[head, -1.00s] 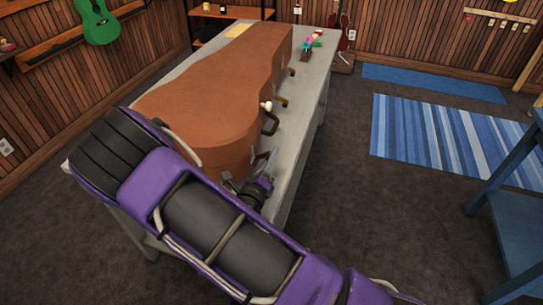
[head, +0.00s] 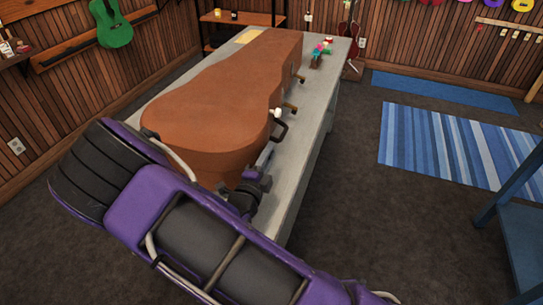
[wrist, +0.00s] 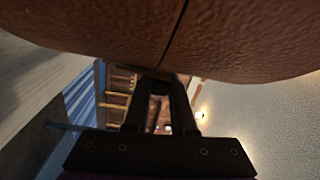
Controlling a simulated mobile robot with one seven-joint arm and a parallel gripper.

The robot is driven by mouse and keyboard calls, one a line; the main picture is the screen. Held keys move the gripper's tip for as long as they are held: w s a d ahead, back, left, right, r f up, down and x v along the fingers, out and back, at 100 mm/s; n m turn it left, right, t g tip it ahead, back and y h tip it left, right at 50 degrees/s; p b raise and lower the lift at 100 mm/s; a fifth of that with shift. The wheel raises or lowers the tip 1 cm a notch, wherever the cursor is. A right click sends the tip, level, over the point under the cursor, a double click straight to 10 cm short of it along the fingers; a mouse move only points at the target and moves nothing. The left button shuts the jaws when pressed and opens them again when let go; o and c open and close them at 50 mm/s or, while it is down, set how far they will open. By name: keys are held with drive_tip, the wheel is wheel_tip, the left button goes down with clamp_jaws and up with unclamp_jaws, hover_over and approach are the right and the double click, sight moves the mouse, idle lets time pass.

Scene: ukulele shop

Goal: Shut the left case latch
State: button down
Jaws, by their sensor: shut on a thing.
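The brown ukulele case (head: 215,95) lies closed on the grey table (head: 300,175), and its body seam shows in the wrist view (wrist: 175,35). My gripper (head: 268,153) is at the case's near right side, left of the black handle (head: 281,131). In the wrist view the fingers of my gripper (wrist: 160,78) come together right at the case's edge by the seam. They are shut on a small dark piece there, most likely the left latch. The latch itself is mostly hidden by the fingers and, in the head view, by my arm.
A white knob (head: 277,112) sits by the handle. Small coloured items (head: 320,52) stand at the table's far end. A blue table (head: 510,215) is at right; the floor between is clear.

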drive_tip(key=shift+w+a+n, duration=0.1)
drive_tip(key=shift+a+n, duration=0.1)
drive_tip(key=shift+n, duration=0.2)
drive_tip(key=c, duration=0.7)
unclamp_jaws()
drive_tip(key=shift+c, duration=0.2)
drive_tip(key=v, duration=1.7)
drive_tip(key=shift+s, duration=0.25)
